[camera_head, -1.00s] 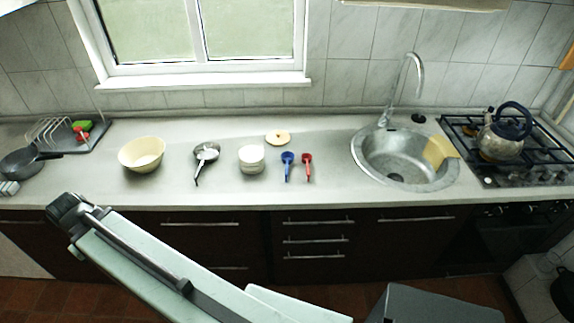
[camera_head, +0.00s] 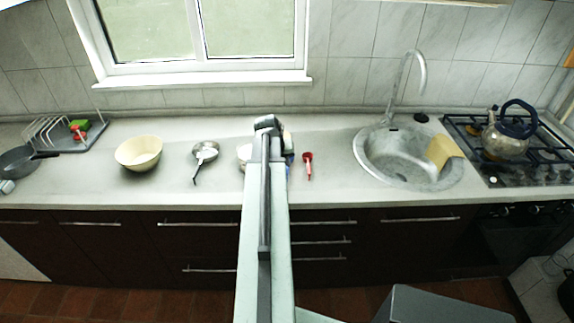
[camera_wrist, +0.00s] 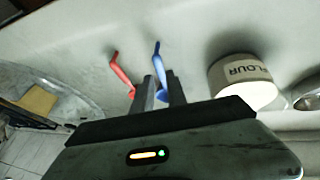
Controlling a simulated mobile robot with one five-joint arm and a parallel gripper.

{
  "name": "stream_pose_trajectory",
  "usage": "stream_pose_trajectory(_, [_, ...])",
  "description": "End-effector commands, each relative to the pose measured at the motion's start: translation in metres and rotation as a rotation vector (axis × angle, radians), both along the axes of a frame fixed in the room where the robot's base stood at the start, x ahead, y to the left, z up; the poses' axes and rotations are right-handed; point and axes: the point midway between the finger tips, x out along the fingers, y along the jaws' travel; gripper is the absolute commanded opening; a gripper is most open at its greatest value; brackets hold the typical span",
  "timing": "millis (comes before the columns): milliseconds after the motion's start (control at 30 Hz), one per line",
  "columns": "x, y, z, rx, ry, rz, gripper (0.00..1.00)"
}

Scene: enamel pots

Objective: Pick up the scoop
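Two small scoops lie on the counter, a red scoop (camera_head: 308,164) and a blue scoop (camera_head: 290,160) left of it, mostly hidden behind my arm in the head view. In the wrist view the blue scoop (camera_wrist: 159,66) shows with its handle pointing away and its lower part between my fingers. The red scoop (camera_wrist: 121,73) lies to the left there. My gripper (camera_wrist: 160,84) is open, with a gap between the fingers and nothing held. In the head view my gripper (camera_head: 267,122) covers the counter around the canister. I cannot tell its height above the blue scoop.
A white canister marked FLOUR (camera_wrist: 243,84) stands close right of the blue scoop in the wrist view. In the head view a strainer-like pan (camera_head: 205,152) and a cream bowl (camera_head: 139,152) stand left, the sink (camera_head: 365,155) right. Counter between red scoop and sink is clear.

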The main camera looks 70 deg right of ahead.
Motion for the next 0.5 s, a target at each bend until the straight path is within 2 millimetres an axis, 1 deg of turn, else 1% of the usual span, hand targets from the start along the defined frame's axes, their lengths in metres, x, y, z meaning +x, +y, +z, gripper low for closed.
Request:
stream_pose_trajectory(33, [0.0, -0.004, -0.013, 0.0, 0.0, 0.0, 0.18])
stream_pose_trajectory(100, [0.0, -0.007, -0.02, 0.0, 0.0, 0.0, 0.18])
stream_pose_trajectory(233, [0.0, -0.007, -0.018, 0.0, 0.0, 0.001, 0.18])
stream_pose_trajectory(300, [-0.001, -0.009, -0.024, 0.0, 0.0, 0.001, 0.18])
stream_pose_trajectory(367, [-0.001, -0.011, -0.032, 0.0, 0.0, 0.001, 0.18])
stream_pose_trajectory(500, [-0.004, -0.02, -0.057, 0.0, 0.0, 0.001, 0.18])
